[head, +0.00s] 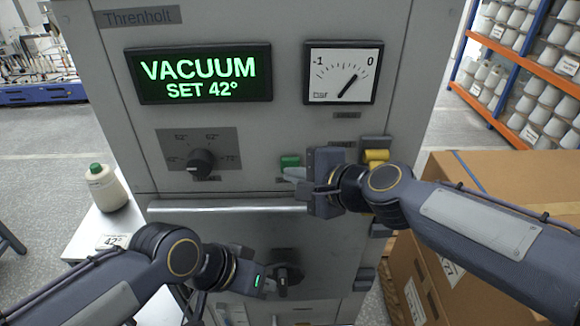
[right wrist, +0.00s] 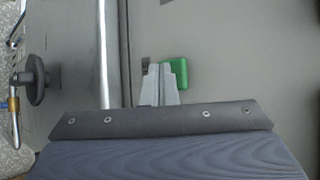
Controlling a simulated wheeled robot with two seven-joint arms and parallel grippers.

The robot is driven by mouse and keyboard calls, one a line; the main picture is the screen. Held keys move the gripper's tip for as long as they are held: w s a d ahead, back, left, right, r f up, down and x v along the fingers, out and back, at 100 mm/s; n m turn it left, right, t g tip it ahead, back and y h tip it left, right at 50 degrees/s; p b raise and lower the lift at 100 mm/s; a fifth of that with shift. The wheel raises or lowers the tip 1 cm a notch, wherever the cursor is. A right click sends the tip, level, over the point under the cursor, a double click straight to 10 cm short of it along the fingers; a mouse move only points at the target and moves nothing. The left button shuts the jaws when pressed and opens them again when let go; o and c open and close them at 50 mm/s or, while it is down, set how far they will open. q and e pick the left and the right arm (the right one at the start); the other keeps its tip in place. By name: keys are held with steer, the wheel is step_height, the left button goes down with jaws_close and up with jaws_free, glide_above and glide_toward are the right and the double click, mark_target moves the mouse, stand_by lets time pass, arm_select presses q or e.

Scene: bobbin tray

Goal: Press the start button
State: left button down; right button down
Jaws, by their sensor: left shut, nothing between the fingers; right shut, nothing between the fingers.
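The green button (head: 290,161) sits on the grey machine's front, below the display and gauge. It also shows in the right wrist view (right wrist: 178,72), beside my fingertips. My right gripper (head: 292,174) is shut and empty. Its pale fingertips are just below the button in the head view and partly overlap it in the right wrist view; I cannot tell whether they touch it. My left gripper (head: 266,284) is shut and empty, low beside the dark lever knob (head: 288,277). The display (head: 205,77) reads "VACUUM SET 42°".
The gauge (head: 341,72) needle points near 0. A handle bar (head: 225,208) runs below. A bottle (head: 105,188) stands at left; cardboard boxes (head: 500,170) stand at right.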

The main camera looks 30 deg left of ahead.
steer(key=shift+s+d, duration=0.35)
steer(key=shift+s, duration=0.2)
steer(key=shift+s, duration=0.1)
steer(key=s+d, duration=0.1)
steer(key=s, duration=0.1)
steer(key=s+d, duration=0.1)
steer(key=s, duration=0.1)
steer(key=shift+d, duration=0.3)
stand_by(0.6)
